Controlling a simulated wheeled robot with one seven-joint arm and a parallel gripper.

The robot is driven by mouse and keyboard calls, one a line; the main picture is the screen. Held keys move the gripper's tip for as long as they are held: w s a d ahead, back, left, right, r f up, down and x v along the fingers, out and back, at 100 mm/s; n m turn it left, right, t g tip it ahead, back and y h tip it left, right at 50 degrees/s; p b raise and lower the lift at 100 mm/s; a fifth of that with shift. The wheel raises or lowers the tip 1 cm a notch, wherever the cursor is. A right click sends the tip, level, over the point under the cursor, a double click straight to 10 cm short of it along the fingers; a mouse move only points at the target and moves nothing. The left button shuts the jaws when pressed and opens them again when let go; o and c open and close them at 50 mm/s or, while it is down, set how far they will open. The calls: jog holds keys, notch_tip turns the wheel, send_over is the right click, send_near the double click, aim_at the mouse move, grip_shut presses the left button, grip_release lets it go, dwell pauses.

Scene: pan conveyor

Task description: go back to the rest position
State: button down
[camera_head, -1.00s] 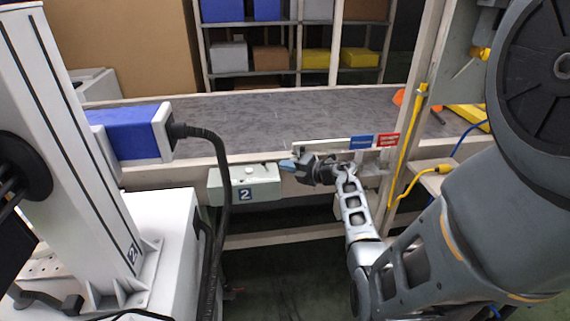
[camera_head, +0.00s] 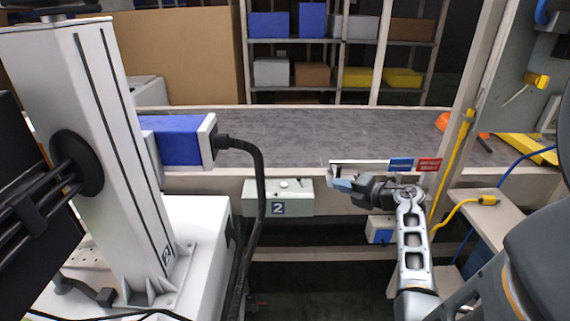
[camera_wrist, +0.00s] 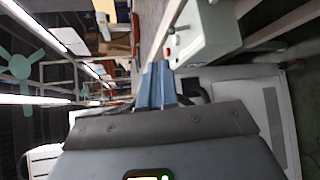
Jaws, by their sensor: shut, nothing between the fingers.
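My gripper (camera_head: 343,185) is in front of the conveyor's near edge in the head view, pointing left, with its blue-grey fingers together and nothing held. In the wrist view the shut fingers (camera_wrist: 156,84) point up the picture. A pale control box (camera_head: 290,197) marked 2 is on the conveyor's front, left of my fingertips and apart from them. It also shows in the wrist view (camera_wrist: 205,35), to the right of the fingers.
The grey conveyor belt (camera_head: 300,137) runs across behind my gripper and looks bare in its middle. A blue and white unit (camera_head: 180,142) with a black cable stands at left. A yellow post (camera_head: 452,165) and shelf (camera_head: 487,215) stand at right. Bins fill racks behind.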

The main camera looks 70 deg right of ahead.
jog(key=w+a+r+m+t+y, duration=0.1)
jog(key=w+a+m+t, duration=0.2)
jog(key=a, duration=1.2)
jog(key=w+a+r+t+y, duration=0.2)
jog(key=w+a, duration=0.2)
jog(key=a, duration=1)
jog(key=s+a+r+m+g+y, duration=0.1)
jog(key=s+a+r+m+g, duration=0.1)
jog(key=s+a+m, duration=0.4)
jog(key=s+a+r+m+g+y, duration=0.2)
jog(key=s+a+r+m, duration=0.3)
jog(key=s+a, duration=0.7)
jog(key=a+m, duration=0.2)
jog(key=a, duration=0.1)
jog(key=shift+s, duration=0.35)
jog(key=shift+a, duration=0.1)
